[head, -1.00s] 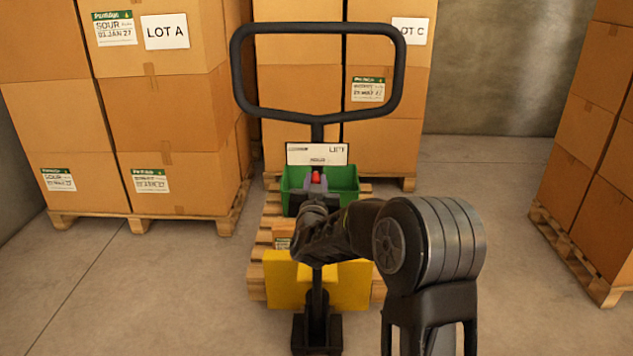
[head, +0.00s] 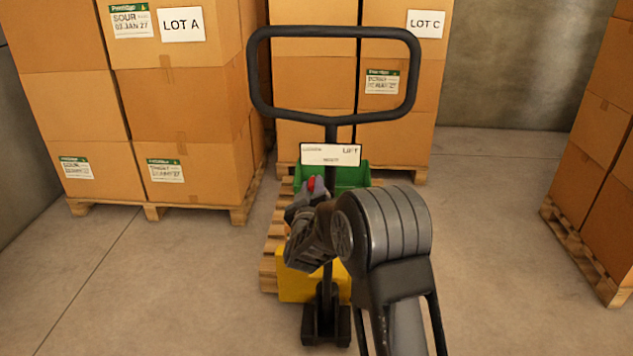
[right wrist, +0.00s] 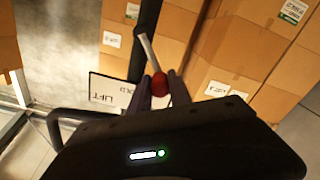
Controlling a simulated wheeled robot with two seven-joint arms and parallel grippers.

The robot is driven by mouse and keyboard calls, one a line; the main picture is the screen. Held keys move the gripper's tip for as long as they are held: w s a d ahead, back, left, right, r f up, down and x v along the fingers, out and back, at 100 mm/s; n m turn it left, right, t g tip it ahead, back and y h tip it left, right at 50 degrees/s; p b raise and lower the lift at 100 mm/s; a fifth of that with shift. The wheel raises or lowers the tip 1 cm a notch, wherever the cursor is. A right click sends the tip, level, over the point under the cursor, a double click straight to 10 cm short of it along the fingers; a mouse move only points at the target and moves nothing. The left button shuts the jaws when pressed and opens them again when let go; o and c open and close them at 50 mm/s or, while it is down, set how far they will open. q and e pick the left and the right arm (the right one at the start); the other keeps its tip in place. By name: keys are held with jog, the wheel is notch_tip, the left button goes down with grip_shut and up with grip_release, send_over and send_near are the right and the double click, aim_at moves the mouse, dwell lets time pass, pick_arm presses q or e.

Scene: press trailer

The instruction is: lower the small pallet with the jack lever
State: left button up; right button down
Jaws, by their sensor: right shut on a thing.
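The pallet jack's black loop handle (head: 333,118) stands upright in the head view, above its yellow body (head: 298,288). The small wooden pallet (head: 270,262) lies behind the jack, partly hidden by it and my arm. A label plate reading LIFT (head: 331,155) is on the jack's post. My right gripper (head: 309,187) is shut on the red knob of the jack lever (head: 311,183), just left of the post. In the right wrist view, the red knob (right wrist: 160,84) sits between the fingers, with the pale lever rod (right wrist: 147,50) running from it. My left gripper is not in view.
A green crate (head: 348,174) sits behind the post. Stacked cartons marked LOT A (head: 205,125) stand at left, cartons marked LOT C (head: 400,75) behind, and another stack (head: 592,150) at right. The floor between the jack and the right stack is clear.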

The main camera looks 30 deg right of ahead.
jog(key=shift+a+f, duration=0.1)
dwell(0.4)
jog(key=c, duration=1.2)
grip_release()
jog(key=v, duration=0.7)
jog(key=shift+s+a, duration=0.25)
jog(key=shift+s, duration=0.05)
